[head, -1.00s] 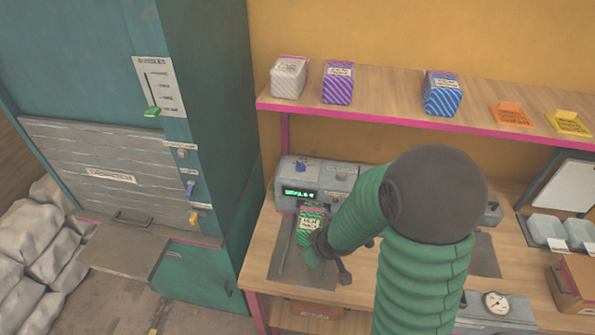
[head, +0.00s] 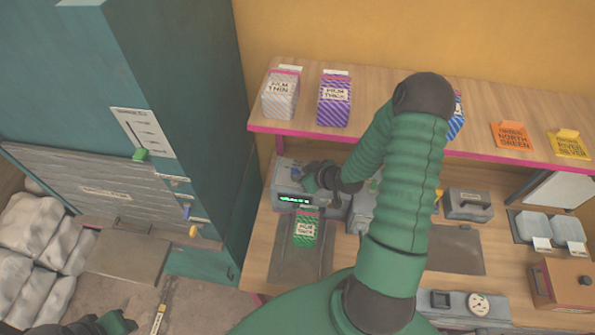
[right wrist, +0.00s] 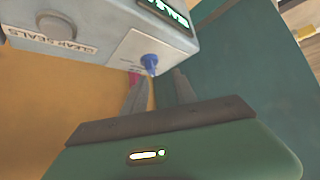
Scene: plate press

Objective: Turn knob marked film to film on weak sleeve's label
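A blue knob (right wrist: 149,63) sits on a pale panel of the grey sealing machine (head: 285,178), which has a lit green display; the panel's marks are unreadable. My right gripper (head: 312,180) is at the machine and hides the knob in the head view. In the right wrist view its fingers (right wrist: 158,90) are apart, with the knob just ahead of their gap; contact is unclear. A green striped sleeve (head: 304,233), its label seeming to read FILM THICK, lies before the machine. A grey striped FILM THIN sleeve (head: 281,95) and a purple striped FILM THICK sleeve (head: 334,102) stand on the shelf. My left gripper (head: 112,322) is low at left.
A CLEAR SEALS button (right wrist: 57,26) is beside the knob's panel. A teal cabinet (head: 195,110) stands left of the bench. A blue striped sleeve (head: 457,118) is partly hidden behind my right arm. Orange (head: 513,137) and yellow (head: 569,145) cards lie on the shelf.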

